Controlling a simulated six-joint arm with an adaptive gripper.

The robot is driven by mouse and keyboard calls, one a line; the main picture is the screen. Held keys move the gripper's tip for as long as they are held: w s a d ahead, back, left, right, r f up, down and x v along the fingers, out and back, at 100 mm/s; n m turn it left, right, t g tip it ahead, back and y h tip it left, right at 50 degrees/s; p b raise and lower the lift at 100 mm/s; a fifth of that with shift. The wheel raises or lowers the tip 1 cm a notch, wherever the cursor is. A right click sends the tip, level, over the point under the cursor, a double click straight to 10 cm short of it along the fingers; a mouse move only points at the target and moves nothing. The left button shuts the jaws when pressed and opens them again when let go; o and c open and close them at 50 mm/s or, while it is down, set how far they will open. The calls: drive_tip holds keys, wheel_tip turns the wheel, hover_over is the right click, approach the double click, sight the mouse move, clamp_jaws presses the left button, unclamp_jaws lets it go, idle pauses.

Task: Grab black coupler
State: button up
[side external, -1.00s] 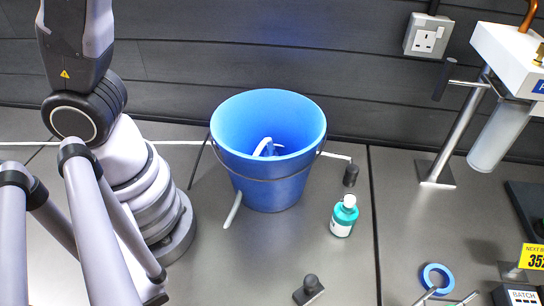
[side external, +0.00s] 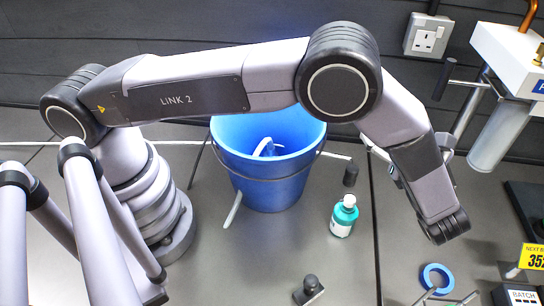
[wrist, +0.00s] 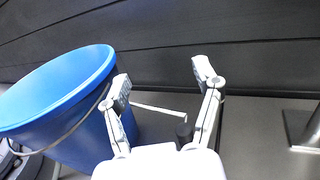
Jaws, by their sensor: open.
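The black coupler (side external: 350,176) is a small dark upright cylinder on the bench, right of the blue bucket, by the end of a thin white hose. In the wrist view the coupler (wrist: 184,131) shows low between the finger bases, nearer the right finger. My gripper (wrist: 162,80) is open, fingers spread wide, with nothing held between the tips. In the side view the gripper is mostly hidden behind my forearm; a pale finger part shows right of and slightly above the coupler. Whether it touches the coupler is not visible.
The blue bucket (side external: 262,185) stands left of the coupler. A green bottle (side external: 343,216) with a white cap stands just in front. A black-knobbed block (side external: 309,290) and blue tape roll (side external: 436,278) lie nearer. A metal post (wrist: 303,128) stands at right.

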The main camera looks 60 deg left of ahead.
approach(355, 175)
drive_tip(key=x, duration=0.2)
drive_tip(key=r+x, duration=0.1)
drive_tip(key=x, duration=0.1)
drive_tip(key=shift+a, duration=0.25)
drive_tip(key=shift+w+a+f, duration=0.1)
drive_tip(key=shift+a+f, duration=0.1)
drive_tip(key=shift+f, duration=0.05)
drive_tip(key=x, duration=0.7)
drive_tip(key=shift+f, duration=0.3)
drive_tip(key=shift+c, duration=0.3)
clamp_jaws()
